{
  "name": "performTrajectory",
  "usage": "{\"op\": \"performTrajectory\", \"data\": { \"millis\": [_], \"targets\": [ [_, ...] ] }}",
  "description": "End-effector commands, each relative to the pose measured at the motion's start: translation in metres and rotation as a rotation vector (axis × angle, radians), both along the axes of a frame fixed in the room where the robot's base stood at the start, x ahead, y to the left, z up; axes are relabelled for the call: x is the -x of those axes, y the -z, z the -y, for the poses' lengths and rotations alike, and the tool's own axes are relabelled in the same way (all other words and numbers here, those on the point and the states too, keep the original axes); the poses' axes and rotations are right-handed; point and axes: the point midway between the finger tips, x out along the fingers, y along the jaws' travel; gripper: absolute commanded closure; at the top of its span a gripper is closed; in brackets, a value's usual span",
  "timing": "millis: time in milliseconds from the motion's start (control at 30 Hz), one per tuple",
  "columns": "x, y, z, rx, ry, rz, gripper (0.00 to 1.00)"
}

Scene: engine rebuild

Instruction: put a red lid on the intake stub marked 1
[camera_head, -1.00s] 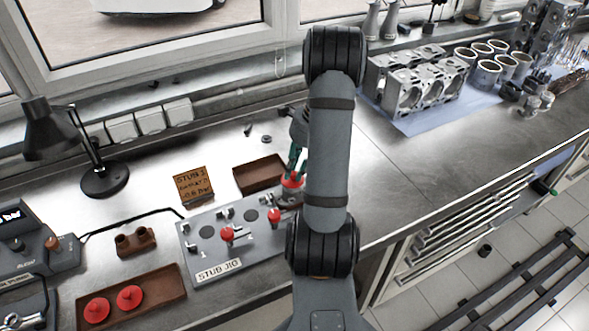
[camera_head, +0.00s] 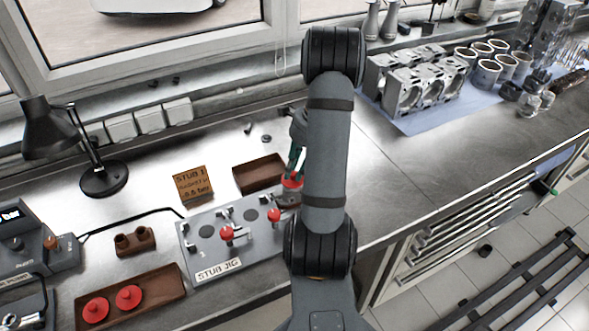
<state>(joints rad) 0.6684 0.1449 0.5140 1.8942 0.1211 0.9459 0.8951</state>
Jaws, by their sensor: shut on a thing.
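My gripper (camera_head: 295,164) is shut on a red lid (camera_head: 292,182) at the right end of the grey jig plate marked STUB JIG (camera_head: 207,254). My arm hides part of that end, and I cannot tell whether the lid rests on something. Two more red lids, one at the left (camera_head: 96,309) and one at the right (camera_head: 129,297), lie in a brown tray (camera_head: 168,283). I cannot make out which stub is marked 1.
An orange-brown card reading STUB 1 (camera_head: 193,184) stands behind the jig. An empty brown tray (camera_head: 259,172) is beside my gripper. A black lamp (camera_head: 95,170), a small brown block (camera_head: 135,240) and a device with a display (camera_head: 30,245) are at the left. Engine parts (camera_head: 415,82) stand at the right.

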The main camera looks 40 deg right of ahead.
Motion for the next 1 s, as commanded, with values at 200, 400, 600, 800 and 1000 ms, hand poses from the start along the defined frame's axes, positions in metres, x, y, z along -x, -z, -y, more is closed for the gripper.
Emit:
{"op": "performTrajectory", "data": {
  "millis": [200,400,600,800,1000],
  "targets": [
    [-0.0001,-0.0002,0.0,0.0,0.0,0.0,0.76],
    [-0.0001,-0.0001,0.0,0.0,0.0,0.0,0.64],
    [0.0,-0.0001,-0.0001,0.0,0.0,0.0,0.61],
    [0.0,-0.0001,-0.0001,0.0,0.0,0.0,0.61],
    [-0.0001,-0.0024,0.0,0.0,0.0,0.0,0.61]
  ]
}}
